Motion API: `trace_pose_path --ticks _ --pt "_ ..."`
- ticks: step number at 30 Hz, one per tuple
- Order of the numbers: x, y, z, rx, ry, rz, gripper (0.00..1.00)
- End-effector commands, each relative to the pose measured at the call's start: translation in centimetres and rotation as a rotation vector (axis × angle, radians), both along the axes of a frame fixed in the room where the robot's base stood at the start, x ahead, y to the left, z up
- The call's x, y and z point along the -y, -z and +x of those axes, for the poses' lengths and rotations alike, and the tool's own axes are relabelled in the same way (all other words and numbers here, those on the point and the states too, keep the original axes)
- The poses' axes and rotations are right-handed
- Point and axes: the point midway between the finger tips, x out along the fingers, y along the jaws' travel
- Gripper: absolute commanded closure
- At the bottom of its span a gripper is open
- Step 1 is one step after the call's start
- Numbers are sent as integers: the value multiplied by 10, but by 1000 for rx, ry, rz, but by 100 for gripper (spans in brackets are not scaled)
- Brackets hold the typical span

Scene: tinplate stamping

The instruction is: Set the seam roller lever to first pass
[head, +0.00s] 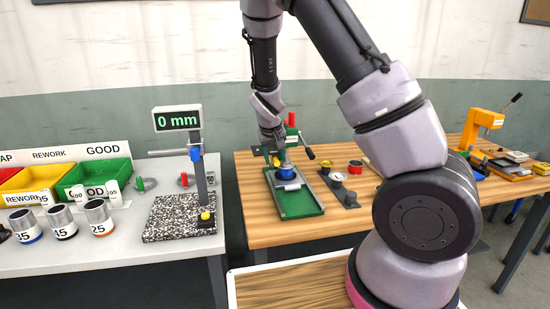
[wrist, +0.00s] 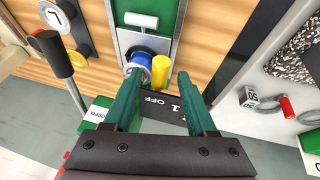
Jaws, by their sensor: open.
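The seam roller station has a green bed (head: 298,203) on the wooden bench. A yellow cylindrical knob (wrist: 160,72), which looks like the lever's grip, stands beside a blue roller or cup (wrist: 145,66). A dark plate (wrist: 172,112) marked OFF and 1 lies between my fingers in the wrist view. The knob appears nearer the OFF mark than the 1; a further mark may be hidden. My gripper (wrist: 156,86) is open, its green fingers either side of the knob and apart from it. In the head view my gripper (head: 272,150) hangs over the rear of the station.
A black-handled crank (wrist: 50,52) rises left of my fingers in the wrist view. A red post (head: 291,121) stands behind the station. A dark strip with round parts (head: 338,180) lies to its right. A gauge stand (head: 198,165) is on the left table.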

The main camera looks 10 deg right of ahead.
Motion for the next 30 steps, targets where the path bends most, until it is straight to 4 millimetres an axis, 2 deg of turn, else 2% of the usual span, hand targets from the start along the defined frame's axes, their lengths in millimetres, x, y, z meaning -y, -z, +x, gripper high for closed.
trace_pose_path --ticks 9,13,14,30 --pt "0 3 1 0 -1 1 43" --pt "0 3 1 0 0 1 93" --pt "0 3 1 0 0 1 100" --pt "0 2 1 0 0 1 100"
